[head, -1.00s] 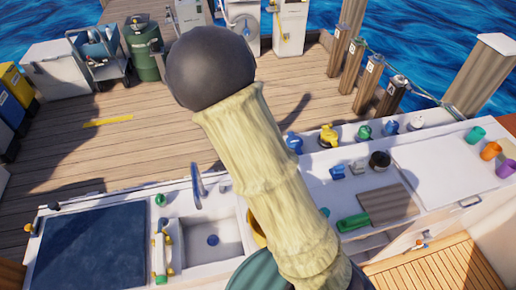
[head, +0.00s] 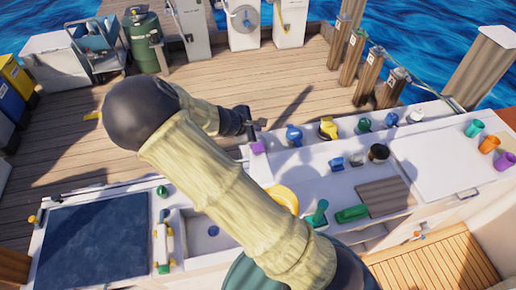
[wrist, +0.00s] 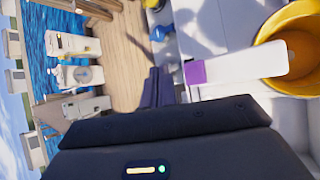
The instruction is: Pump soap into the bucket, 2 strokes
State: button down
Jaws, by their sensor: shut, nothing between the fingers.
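In the wrist view the purple top (wrist: 195,72) and white body (wrist: 235,68) show in front of the yellow bucket (wrist: 262,38). In the head view only part of the bucket (head: 284,196) shows beside my arm. My gripper (head: 247,127) is shut and empty, just above the purple top. In the wrist view its dark fingertips (wrist: 157,88) appear close to the top; contact cannot be told.
The sink (head: 208,238) is left of my arm. A dark blue panel (head: 85,238) lies at left. The wooden deck (head: 210,85) beyond is mostly clear.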

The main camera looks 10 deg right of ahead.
aim_at(258, 147)
jog(key=shift+f+b, duration=2.6)
jog(key=shift+f, duration=0.9)
jog(key=shift+f+b, duration=0.4)
jog(key=shift+b, duration=0.05)
jog(key=shift+f+b, duration=1)
jog(key=shift+f, duration=0.1)
dwell(0.5)
jog(key=shift+r, duration=0.1)
jog(key=shift+r+p, duration=1.25)
jog(key=shift+r, duration=0.15)
jog(key=shift+r+p, duration=1.9)
jog(key=shift+r, duration=0.65)
